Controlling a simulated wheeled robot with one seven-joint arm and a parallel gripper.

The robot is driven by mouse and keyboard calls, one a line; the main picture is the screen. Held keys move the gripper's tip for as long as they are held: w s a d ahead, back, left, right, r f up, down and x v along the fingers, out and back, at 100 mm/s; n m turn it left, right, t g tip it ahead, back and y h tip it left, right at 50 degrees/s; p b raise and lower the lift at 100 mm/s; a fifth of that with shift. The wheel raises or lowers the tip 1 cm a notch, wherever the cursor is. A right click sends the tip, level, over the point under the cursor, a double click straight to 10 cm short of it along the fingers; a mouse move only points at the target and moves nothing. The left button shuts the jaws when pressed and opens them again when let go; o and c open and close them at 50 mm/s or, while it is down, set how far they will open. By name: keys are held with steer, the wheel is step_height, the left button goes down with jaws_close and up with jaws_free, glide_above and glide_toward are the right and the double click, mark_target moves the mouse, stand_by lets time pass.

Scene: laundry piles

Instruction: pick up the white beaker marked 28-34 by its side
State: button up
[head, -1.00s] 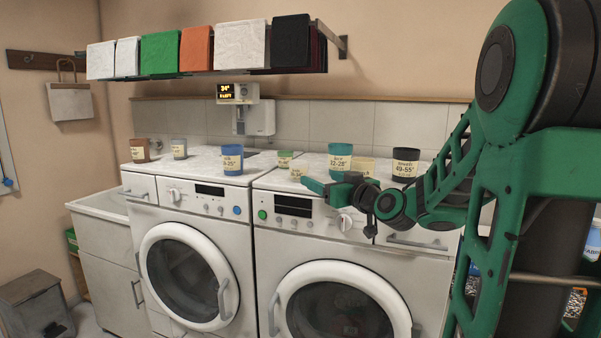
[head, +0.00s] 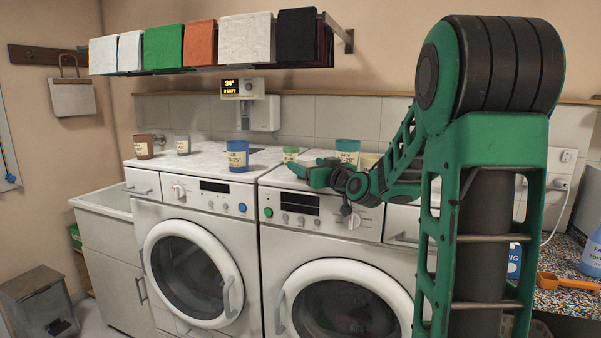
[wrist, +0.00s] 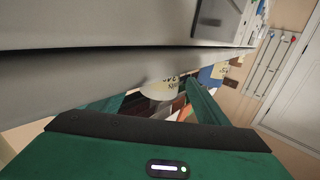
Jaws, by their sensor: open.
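A white beaker (wrist: 158,90) with a cream label shows in the wrist view, between the two fingers of my gripper (wrist: 165,97). Only part of its label print is legible there. The fingers are open, one on each side of it; I cannot tell whether either touches it.
A blue beaker (head: 237,155) stands on the left machine (head: 185,207), with brown (head: 143,147) and grey (head: 183,145) ones farther left. A towel shelf (head: 250,68) hangs above.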

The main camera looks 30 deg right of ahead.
steer(key=shift+w, duration=1.05)
steer(key=c, duration=1.1)
steer(key=shift+c, duration=0.2)
